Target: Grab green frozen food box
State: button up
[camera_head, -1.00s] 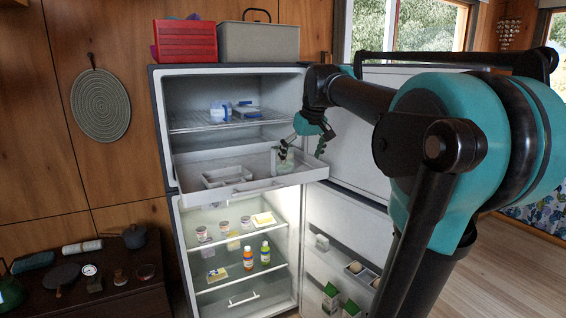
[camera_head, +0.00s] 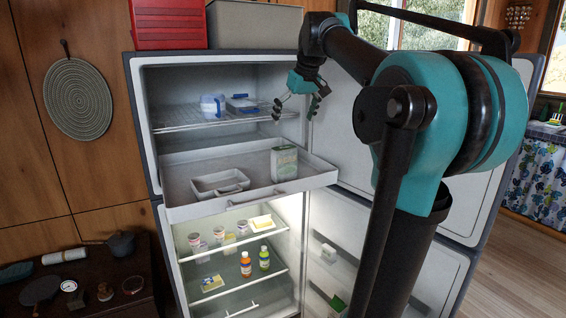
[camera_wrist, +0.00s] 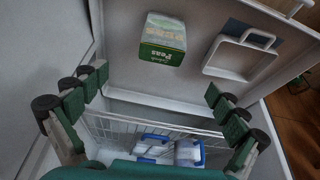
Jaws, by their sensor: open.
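The green and white frozen food box (camera_head: 284,163), a peas carton, stands upright in the pulled-out freezer drawer (camera_head: 185,193), at its right side. It also shows in the wrist view (camera_wrist: 163,40), near the top, with its green label readable. My gripper (camera_head: 297,106) is open and empty, above and slightly right of the box, not touching it. In the wrist view my gripper's two fingers (camera_wrist: 157,88) are spread wide, and the box lies beyond them, toward the top of the picture.
A white tray (camera_head: 219,183) lies in the drawer left of the box. Blue-and-white containers (camera_head: 213,105) stand on the wire shelf (camera_head: 185,123) above. The open freezer door (camera_head: 345,145) is close on the right. Bottles and jars fill the lit fridge below.

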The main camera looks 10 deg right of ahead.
aim_at(286, 148)
jog(key=x, duration=1.1)
jog(key=shift+w, duration=0.1)
jog(key=shift+a+x, duration=0.15)
jog(key=shift+x, duration=1.2)
jog(key=shift+a+x, duration=0.15)
jog(key=shift+x, duration=1.15)
jog(key=shift+w+r, duration=0.1)
jog(key=c, duration=1.5)
jog(key=shift+r, duration=0.1)
jog(key=shift+c, duration=0.2)
